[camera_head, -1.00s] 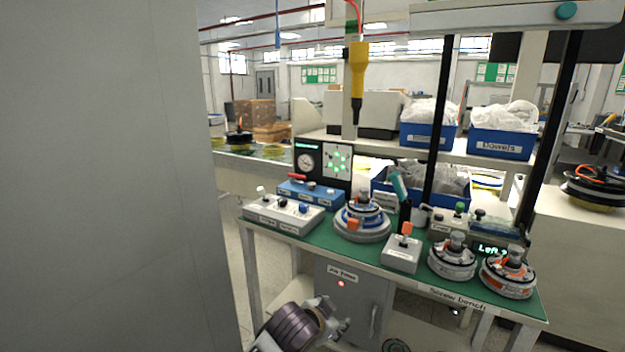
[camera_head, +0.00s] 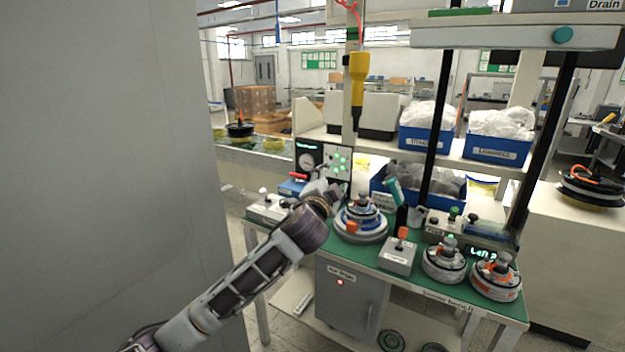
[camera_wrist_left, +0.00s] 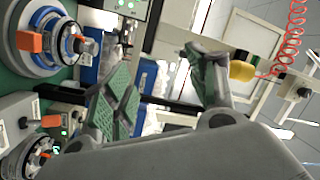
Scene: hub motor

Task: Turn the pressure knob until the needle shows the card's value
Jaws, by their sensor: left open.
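The round pressure gauge (camera_head: 308,161) is on the dark panel at the back left of the bench. Its needle is too small to read. My left gripper (camera_head: 322,184) is in front of this panel, over the bench's left part. In the left wrist view its two green-padded fingers (camera_wrist_left: 163,88) stand apart with nothing between them. The blue control box (camera_head: 291,188) is partly hidden behind my arm. The grey box with knobs (camera_head: 265,207) is also partly covered. I cannot tell which knob sets the pressure, and no card value is legible. My right gripper is not in view.
A hub motor (camera_head: 361,222) stands right of my left arm; it also shows in the wrist view (camera_wrist_left: 45,40). A grey box with an orange switch (camera_head: 398,256) and two more hubs (camera_head: 444,262) lie further right. A yellow screwdriver (camera_head: 357,85) hangs above the bench.

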